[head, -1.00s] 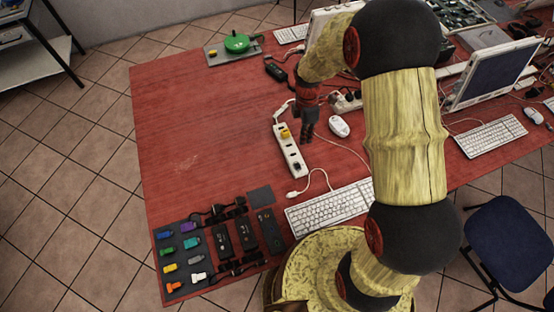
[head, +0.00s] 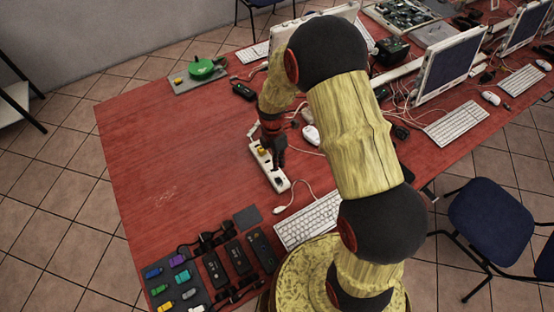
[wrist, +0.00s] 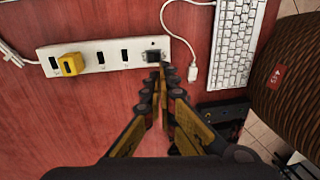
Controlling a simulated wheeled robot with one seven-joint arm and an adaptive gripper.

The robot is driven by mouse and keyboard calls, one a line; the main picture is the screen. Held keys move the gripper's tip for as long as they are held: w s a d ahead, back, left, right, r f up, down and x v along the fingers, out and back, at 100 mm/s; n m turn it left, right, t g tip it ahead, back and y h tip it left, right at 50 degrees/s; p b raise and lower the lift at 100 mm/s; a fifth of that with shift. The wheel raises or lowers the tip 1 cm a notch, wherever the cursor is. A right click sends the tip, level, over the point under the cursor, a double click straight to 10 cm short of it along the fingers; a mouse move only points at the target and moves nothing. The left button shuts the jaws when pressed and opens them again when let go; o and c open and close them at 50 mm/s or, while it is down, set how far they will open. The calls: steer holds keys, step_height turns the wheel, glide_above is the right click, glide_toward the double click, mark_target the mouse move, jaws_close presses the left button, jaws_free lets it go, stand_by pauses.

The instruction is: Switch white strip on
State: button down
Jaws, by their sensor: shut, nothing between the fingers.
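The white power strip (head: 279,180) lies on the red table, with a yellow plug (head: 262,150) in one of its sockets. In the wrist view the strip (wrist: 112,45) runs across the top with the yellow plug (wrist: 71,64) near its left end. A dark square part, apparently the switch (wrist: 153,54), sits near its right end. My gripper (wrist: 158,72) is shut and empty, its fingertips just below that dark part in the picture. In the head view my gripper (head: 280,163) is over the strip and hides part of it. I cannot tell whether it touches, or the switch's position.
A white cable with a plug (wrist: 193,73) lies right of the strip, beside the white keyboard (wrist: 237,45). A white mouse (head: 311,135) lies behind to the right. Black adapters (head: 238,259) and coloured USB sticks (head: 180,277) lie at the front.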

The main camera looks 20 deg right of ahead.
mark_target(278, 179)
steer(key=f, duration=0.3)
steer(key=s+f, duration=0.1)
steer(key=f, duration=0.5)
steer(key=shift+s+d+b, duration=0.2)
steer(key=shift+b, duration=0.2)
steer(key=shift+s+f+t+b, duration=0.25)
steer(key=shift+f+t+b, duration=0.1)
steer(key=shift+t, duration=0.15)
steer(key=shift+w, duration=0.1)
steer(key=shift+w+a+r, duration=0.15)
steer(key=shift+w, duration=0.6)
